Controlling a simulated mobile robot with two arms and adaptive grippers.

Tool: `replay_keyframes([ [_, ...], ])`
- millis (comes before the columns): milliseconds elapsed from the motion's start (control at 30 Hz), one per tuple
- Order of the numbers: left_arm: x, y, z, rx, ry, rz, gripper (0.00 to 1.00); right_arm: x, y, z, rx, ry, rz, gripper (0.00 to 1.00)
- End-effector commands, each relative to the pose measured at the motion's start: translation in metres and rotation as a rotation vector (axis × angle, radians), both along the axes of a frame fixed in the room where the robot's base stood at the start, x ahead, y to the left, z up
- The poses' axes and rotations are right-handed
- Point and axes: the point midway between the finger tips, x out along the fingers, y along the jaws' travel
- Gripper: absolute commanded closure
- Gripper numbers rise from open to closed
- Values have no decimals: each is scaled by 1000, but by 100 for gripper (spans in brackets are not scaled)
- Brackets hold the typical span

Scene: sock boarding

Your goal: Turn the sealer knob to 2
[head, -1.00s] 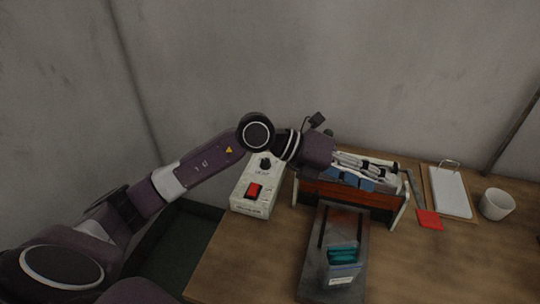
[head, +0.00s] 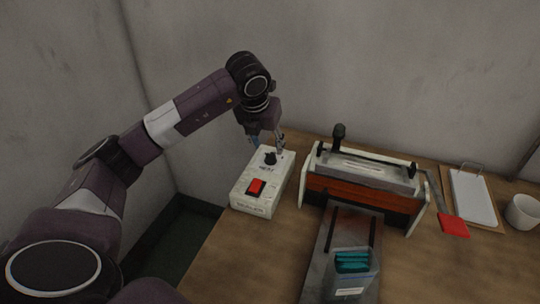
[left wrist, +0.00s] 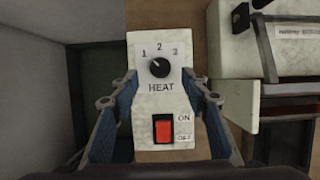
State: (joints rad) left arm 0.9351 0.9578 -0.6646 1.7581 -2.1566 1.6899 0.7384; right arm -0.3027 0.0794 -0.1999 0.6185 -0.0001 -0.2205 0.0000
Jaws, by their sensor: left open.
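The white control box (head: 262,183) stands at the table's left edge. Its black heat knob (head: 270,158) is on top, behind a red switch (head: 257,187). In the left wrist view the knob (left wrist: 159,67) sits below the numbers 1, 2 and 3; its small pale mark seems to lean up-left toward 1. My left gripper (head: 267,142) is open and empty above the back of the box. In the left wrist view its fingers (left wrist: 160,84) are spread on both sides of the knob, apart from it. My right gripper is out of view.
The sealer (head: 364,188) stands right of the box, its black-knobbed handle upright. A clear bin with teal packets (head: 352,262) sits on the plate in front. Wall behind.

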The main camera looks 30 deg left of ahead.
Motion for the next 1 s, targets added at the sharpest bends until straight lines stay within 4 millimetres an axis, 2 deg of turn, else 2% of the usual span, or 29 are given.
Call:
replay_keyframes([
  [100, 6, 2, -19, -1, 6, 0, 58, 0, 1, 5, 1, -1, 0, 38],
  [300, 17, 4, -43, 0, 3, -1, 58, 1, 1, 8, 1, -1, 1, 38],
  [700, 20, 4, -51, 1, 0, -3, 59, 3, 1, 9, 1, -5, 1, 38],
  [1000, 20, 4, -51, 0, 0, -2, 92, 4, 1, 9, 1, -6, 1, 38],
])
